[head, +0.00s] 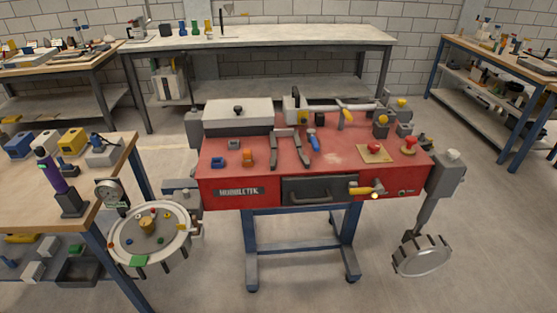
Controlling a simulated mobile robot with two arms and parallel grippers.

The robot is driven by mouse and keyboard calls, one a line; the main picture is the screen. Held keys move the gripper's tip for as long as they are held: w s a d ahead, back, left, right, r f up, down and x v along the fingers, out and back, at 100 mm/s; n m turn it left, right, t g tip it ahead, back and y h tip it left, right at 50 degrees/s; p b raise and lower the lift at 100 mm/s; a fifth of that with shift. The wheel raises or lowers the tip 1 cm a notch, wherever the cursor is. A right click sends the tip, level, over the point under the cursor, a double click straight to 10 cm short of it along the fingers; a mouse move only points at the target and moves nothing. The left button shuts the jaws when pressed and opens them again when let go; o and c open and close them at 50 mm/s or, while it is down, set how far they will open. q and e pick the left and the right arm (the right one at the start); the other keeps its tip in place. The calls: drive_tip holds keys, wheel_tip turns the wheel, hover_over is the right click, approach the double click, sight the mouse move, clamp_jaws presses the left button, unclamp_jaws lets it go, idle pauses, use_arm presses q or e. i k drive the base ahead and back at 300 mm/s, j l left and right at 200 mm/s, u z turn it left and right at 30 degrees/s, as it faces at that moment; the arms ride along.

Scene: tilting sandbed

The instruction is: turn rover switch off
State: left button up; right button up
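A red bench (265,193) with a "MUDDLETEK" nameplate stands in the middle on blue legs. Its top carries several small controls, and I cannot tell which is the rover switch. At the left are a blue one (218,161) and an orange one (248,157). A blue-handled lever (313,143) is near the middle. A red knob on a yellow plate (374,154) and another red knob (409,145) are at the right. A yellow handle (363,190) is on the front face. Neither of my grippers is in view.
A grey drawer (319,190) is in the bench front. A round drum (153,238) is at its left and a round pan (422,256) hangs at its right. A wooden table (113,152) stands close at the left. The floor in front is clear.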

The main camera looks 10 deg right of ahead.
sight(374, 147)
drive_tip(key=i+l, duration=0.1)
drive_tip(key=l, duration=0.2)
drive_tip(key=i+l, duration=0.15)
drive_tip(key=l, duration=0.15)
drive_tip(key=i+l+u, duration=0.1)
drive_tip(key=l, duration=0.25)
drive_tip(key=i+l, duration=0.1)
drive_tip(key=l, duration=0.2)
